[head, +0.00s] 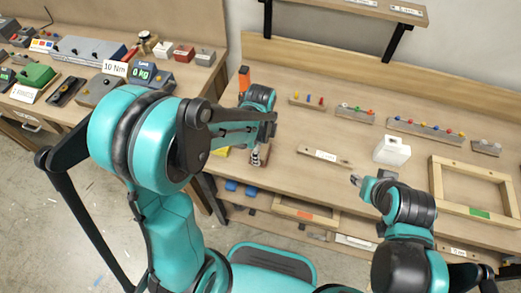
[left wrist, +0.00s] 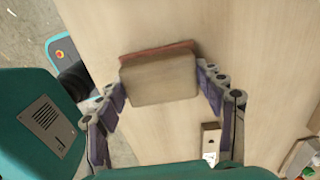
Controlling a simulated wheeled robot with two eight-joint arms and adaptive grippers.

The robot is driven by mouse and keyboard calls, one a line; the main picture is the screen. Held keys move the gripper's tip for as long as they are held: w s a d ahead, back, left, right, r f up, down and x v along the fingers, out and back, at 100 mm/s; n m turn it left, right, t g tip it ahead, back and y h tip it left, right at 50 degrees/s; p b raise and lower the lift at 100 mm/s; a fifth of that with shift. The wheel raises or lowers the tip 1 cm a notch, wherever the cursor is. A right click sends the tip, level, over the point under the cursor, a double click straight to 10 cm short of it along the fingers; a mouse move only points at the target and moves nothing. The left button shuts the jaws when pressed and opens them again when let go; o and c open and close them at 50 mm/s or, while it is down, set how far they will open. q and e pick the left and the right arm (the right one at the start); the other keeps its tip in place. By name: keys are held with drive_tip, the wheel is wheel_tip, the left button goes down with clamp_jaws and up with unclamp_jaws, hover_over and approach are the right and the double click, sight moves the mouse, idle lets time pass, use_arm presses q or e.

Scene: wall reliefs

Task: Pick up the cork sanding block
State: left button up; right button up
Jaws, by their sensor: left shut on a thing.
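The cork sanding block (left wrist: 158,82) is a tan, round-cornered block with a reddish layer along its far edge. In the left wrist view it sits between the two fingers of my left gripper (left wrist: 162,90), which is shut on it. Bare wooden bench top shows around it. In the head view my left arm hides the block, and its gripper is over the left end of the bench. My right gripper (head: 357,180) is over the bench's front edge, small and seen from behind; its fingers are unclear.
The wooden bench (head: 290,165) carries a white container (head: 392,151), a wooden frame (head: 475,185), a labelled strip (head: 325,157) and several peg strips at the back. An orange item (head: 244,80) stands near my left gripper. A side bench with tools is at left. A shelf hangs above.

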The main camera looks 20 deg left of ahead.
use_arm(q)
wheel_tip(320, 180, up, 3)
drive_tip(key=shift+r+p, duration=0.15)
drive_tip(key=shift+p, duration=0.5)
drive_tip(key=d+r+p, duration=0.3)
drive_tip(key=d+r, duration=0.4)
drive_tip(key=d, duration=0.4)
drive_tip(key=shift+d, duration=0.35)
drive_tip(key=shift+s+f, duration=0.1)
